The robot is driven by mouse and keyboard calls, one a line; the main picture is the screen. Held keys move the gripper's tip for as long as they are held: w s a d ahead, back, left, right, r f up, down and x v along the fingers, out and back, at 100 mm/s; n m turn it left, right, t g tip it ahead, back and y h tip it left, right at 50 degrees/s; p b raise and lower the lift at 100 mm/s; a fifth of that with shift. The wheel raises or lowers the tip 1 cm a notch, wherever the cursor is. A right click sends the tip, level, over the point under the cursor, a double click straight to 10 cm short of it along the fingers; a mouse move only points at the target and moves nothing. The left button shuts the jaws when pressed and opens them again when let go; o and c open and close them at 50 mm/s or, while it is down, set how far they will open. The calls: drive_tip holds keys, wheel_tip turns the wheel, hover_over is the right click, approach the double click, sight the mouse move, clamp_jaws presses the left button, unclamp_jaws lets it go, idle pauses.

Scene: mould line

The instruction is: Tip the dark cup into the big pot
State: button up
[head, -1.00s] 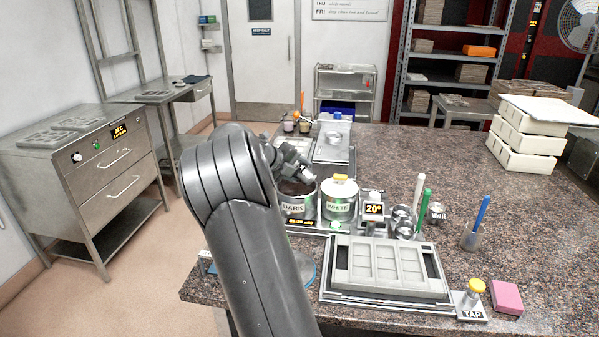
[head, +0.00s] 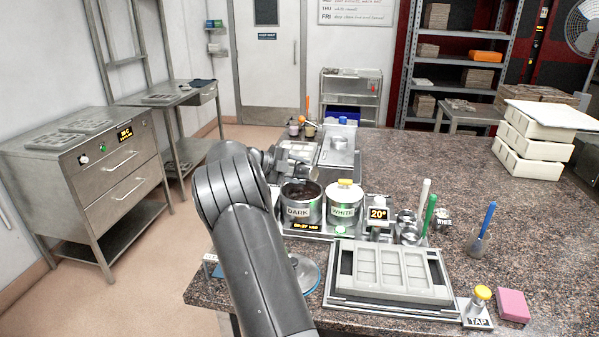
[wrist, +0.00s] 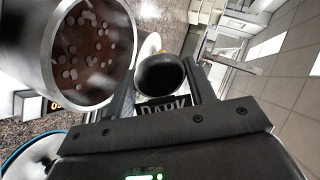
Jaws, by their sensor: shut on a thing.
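The big pot labelled DARK (head: 299,211) stands open on the counter in the head view, with brown contents. In the wrist view the open pot (wrist: 48,45) fills the upper left, and pale pieces lie in its brown contents. My gripper (wrist: 157,90) is shut on the dark cup (wrist: 162,76), whose black round mouth shows between the fingers, above a DARK label. The cup is beside the pot's rim, apart from it in the picture. I cannot tell what the cup holds.
The lidded WHITE pot (head: 343,208) stands right of the big pot. A 20° display (head: 378,213) and small metal cups are further right. A mould tray (head: 390,275) lies in front. A metal container (head: 338,150) is behind. The counter's right side is mostly clear.

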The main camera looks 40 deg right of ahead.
sight(304, 176)
drive_tip(key=shift+r, duration=0.1)
drive_tip(key=shift+r, duration=0.25)
drive_tip(key=shift+f, duration=0.35)
drive_tip(key=shift+s+d+r+m+t+y, duration=0.15)
drive_tip(key=shift+s+m+t+y, duration=0.45)
drive_tip(key=shift+m+t, duration=0.5)
drive_tip(key=m+t, duration=0.1)
drive_tip(key=s+f+m+t+y, duration=0.1)
drive_tip(key=t, duration=0.1)
drive_tip(key=shift+d+m, duration=0.1)
drive_tip(key=shift+m, duration=0.2)
drive_tip(key=shift+s+f+m+t+y, duration=0.2)
drive_tip(key=shift+m+t, duration=0.2)
drive_tip(key=shift+t, duration=0.2)
drive_tip(key=shift+s+f+m+t+y, duration=0.1)
drive_tip(key=shift+m+t+y, duration=0.1)
drive_tip(key=shift+m+t, duration=0.3)
drive_tip(key=shift+f+m+t, duration=0.3)
drive_tip(key=shift+m+t, duration=0.3)
drive_tip(key=shift+t, duration=0.5)
drive_tip(key=shift+d+f+m+t, duration=0.1)
drive_tip(key=shift+f+m+t, duration=0.1)
drive_tip(key=shift+m+t, duration=0.25)
drive_tip(key=shift+s+t+y, duration=0.1)
drive_tip(key=shift+t+y, duration=0.15)
drive_tip(key=shift+y, duration=0.05)
